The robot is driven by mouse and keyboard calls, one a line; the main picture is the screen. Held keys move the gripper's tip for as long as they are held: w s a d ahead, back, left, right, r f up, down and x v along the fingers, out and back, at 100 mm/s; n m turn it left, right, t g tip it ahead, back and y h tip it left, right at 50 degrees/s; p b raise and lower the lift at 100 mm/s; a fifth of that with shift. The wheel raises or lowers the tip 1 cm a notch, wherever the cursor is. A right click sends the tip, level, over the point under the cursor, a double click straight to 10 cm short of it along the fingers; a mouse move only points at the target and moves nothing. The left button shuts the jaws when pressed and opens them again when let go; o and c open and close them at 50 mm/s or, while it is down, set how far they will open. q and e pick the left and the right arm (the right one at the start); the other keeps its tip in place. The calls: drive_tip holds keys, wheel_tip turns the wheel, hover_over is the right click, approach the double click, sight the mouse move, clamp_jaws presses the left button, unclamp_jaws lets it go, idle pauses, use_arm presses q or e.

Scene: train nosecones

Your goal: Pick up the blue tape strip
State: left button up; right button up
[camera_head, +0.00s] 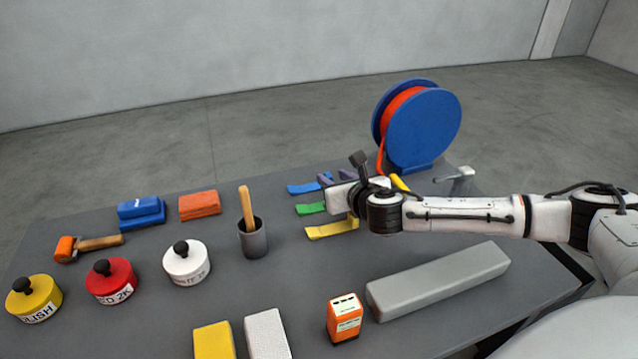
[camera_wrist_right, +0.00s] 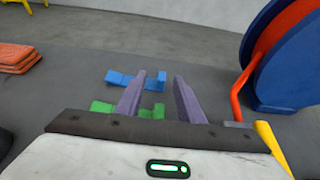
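The blue tape strip (camera_head: 303,188) lies on the grey table, the farthest of three strips in the head view. In the right wrist view the blue strip (camera_wrist_right: 121,79) lies ahead of my gripper, with its right part passing behind the left finger. My right gripper (camera_head: 335,178) is above the strips, partly hiding their right ends. Its two purple fingers stand apart in the wrist view (camera_wrist_right: 168,85), with nothing held between them. My left gripper is not in view.
A green strip (camera_head: 311,209) and a yellow strip (camera_head: 328,230) lie nearer on the table. A blue reel (camera_head: 436,125) with orange tape stands behind my right gripper. A grey cup (camera_head: 253,240) with a wooden handle stands to the left. Bare table lies between cup and strips.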

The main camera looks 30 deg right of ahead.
sight(328, 175)
drive_tip(key=x, duration=0.5)
drive_tip(key=shift+s+d+f, duration=0.15)
drive_tip(key=shift+d, duration=0.05)
drive_tip(key=shift+c, duration=0.2)
clamp_jaws()
